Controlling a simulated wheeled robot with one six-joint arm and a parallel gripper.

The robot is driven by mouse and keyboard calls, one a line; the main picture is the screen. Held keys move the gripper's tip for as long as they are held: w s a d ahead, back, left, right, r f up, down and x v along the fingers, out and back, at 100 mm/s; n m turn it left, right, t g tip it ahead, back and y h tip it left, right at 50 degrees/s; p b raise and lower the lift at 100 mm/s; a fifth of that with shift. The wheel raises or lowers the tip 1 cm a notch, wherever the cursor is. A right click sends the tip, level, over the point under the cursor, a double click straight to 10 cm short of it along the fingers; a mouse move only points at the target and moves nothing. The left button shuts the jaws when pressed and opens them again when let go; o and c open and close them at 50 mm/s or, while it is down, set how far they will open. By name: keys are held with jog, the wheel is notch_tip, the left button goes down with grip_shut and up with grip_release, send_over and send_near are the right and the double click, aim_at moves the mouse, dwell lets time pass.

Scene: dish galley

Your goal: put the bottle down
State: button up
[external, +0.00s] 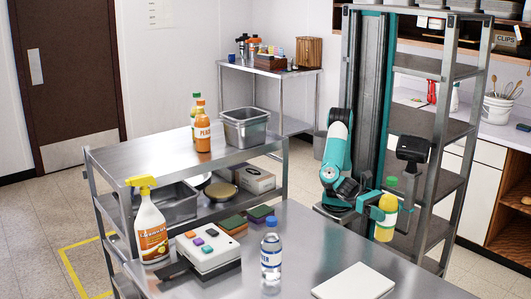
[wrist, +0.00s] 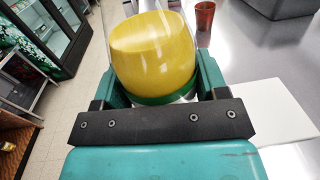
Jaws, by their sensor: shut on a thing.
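A bottle (external: 387,215) with yellow contents and a green cap is held upright in my gripper (external: 376,203) in the external view. In the wrist view the bottle (wrist: 153,55) fills the space between the two fingers of my gripper (wrist: 150,90), and they are shut around it. The bottle hangs beyond the right edge of the steel table (external: 310,238), beside the metal shelf rack. Nothing shows directly under it but floor. The bottle's far side is hidden.
On the table are a white board (external: 353,283), a clear water bottle (external: 271,255), a white box with coloured buttons (external: 208,250) and a spray bottle (external: 151,225). Bare steel lies between the water bottle and the board. The rack (external: 440,130) stands close behind my arm.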

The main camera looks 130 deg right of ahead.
aim_at(388, 239)
jog(key=shift+s+a+f+g, duration=0.25)
jog(key=shift+s+a, duration=0.3)
jog(key=shift+s, duration=0.3)
notch_tip(388, 239, down, 10)
jog(key=b, duration=0.3)
jog(key=shift+r, duration=0.2)
jog(key=shift+b, duration=0.3)
jog(key=shift+f, duration=0.15)
jog(key=o, duration=1.3)
jog(key=shift+c, duration=0.2)
jog(key=shift+f+b, duration=0.25)
jog(key=shift+b, duration=0.45)
